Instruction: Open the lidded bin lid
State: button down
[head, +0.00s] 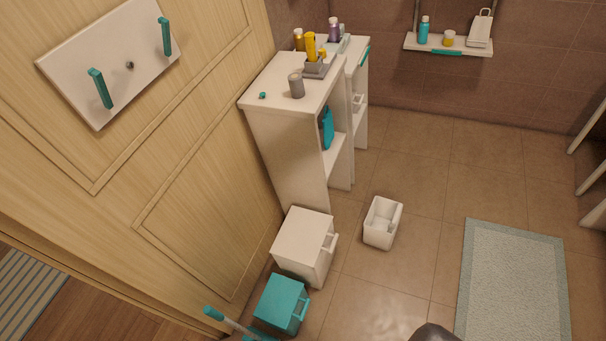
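A closed white box-shaped bin (303,240) with a flat top and a handle on its right side stands on the floor, against the end of the white shelf unit. A smaller closed teal box-shaped bin (281,300) with a similar handle stands in front of it. I cannot tell which of the two is the lidded bin. My gripper cannot be made out in this view. A rounded dark shape (434,333) is cut off at the bottom edge, and I cannot tell what it is.
A small open white container (381,222) stands on the tiles. A wooden door (190,150) with a white hook plate fills the left. A teal-handled tool (228,320) is near the teal bin. A pale mat (513,285) lies at right. Tiles between are clear.

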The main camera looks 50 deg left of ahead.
aim_at(300, 237)
jog(key=u, duration=0.3)
jog(key=i, duration=1)
jog(key=z, duration=0.1)
